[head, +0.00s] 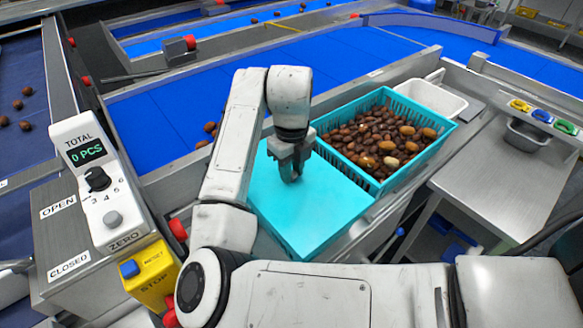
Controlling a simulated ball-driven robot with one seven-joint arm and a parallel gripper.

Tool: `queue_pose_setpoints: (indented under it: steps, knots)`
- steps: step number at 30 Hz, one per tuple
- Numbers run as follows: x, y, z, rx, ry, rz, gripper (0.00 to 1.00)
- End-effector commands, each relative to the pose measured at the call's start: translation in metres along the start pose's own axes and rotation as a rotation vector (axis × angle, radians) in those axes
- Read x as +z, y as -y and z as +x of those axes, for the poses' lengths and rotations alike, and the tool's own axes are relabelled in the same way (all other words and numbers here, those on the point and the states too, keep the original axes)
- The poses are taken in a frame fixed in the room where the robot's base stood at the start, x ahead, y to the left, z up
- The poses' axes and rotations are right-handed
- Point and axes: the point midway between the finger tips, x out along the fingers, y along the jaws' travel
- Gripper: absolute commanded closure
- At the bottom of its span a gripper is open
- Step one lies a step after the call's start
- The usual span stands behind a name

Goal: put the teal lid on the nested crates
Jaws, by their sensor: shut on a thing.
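The teal lid (328,203) is a flat, bright turquoise panel lying roughly level in the middle of the head view. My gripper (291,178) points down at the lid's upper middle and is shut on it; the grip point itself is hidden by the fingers. A darker teal side (318,247) shows below the lid's near right edge. I cannot tell whether this is the lid's rim or a crate wall, or whether the lid rests or hovers. The nested crates are not clearly distinguishable under it. My arm hides the lid's left side.
A counter with a "0 PCS" display (86,152) and a yellow stop box (148,276) stand at left. A steel table (490,185) is at right.

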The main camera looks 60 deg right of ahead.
Motion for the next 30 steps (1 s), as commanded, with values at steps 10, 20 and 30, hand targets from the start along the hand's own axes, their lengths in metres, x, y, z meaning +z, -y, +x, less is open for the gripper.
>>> queue_pose_setpoints:
  steps: [10,20,30]
  knots:
    - [0.0000,-0.0001,0.0016,0.000,0.000,0.000,0.55]
    - [0.0000,0.0000,0.0018,0.000,0.000,0.000,0.40]
    - [0.0000,0.0000,0.0017,0.000,0.000,0.000,0.21]
